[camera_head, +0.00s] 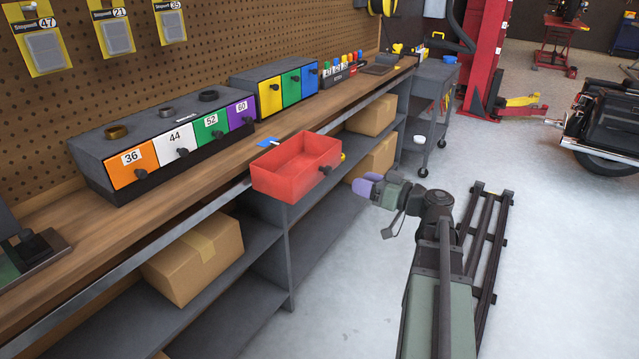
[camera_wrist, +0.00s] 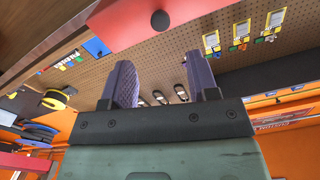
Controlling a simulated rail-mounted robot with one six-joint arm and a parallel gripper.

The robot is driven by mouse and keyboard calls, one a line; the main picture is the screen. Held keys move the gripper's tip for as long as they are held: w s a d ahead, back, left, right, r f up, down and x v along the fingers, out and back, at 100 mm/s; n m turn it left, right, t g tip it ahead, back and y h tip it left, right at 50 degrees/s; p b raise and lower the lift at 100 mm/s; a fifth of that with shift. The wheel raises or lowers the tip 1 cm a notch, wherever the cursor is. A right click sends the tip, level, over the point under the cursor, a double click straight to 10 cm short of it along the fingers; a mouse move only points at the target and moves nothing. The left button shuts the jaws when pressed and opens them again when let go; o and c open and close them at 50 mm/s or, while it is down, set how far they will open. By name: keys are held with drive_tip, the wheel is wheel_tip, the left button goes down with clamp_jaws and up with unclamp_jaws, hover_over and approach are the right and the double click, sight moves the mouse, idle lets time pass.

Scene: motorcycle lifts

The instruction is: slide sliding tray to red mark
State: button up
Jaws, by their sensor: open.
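The red sliding tray (camera_head: 297,182) juts out from the workbench's front edge, open at the top. A dark knob (camera_head: 325,170) is on its right-hand face. In the wrist view a red face (camera_wrist: 130,22) with a black knob (camera_wrist: 160,19) shows at the top, beyond the finger tips. My gripper (camera_head: 367,184) is to the right of the tray, apart from it, over the aisle. Its purple fingers are spread and empty in the wrist view (camera_wrist: 160,72). I cannot make out a separate red mark.
The workbench (camera_head: 215,172) carries numbered drawers (camera_head: 180,150) and coloured drawers (camera_head: 285,88). Cardboard boxes (camera_head: 195,250) sit on the shelf below. A grey cart (camera_head: 430,95) stands beyond the bench. The floor between bench and my arm is clear.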

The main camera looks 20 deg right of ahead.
sight(330, 172)
drive_tip(key=x, duration=1.1)
drive_tip(key=shift+s, duration=0.1)
drive_tip(key=shift+c, duration=0.3)
clamp_jaws()
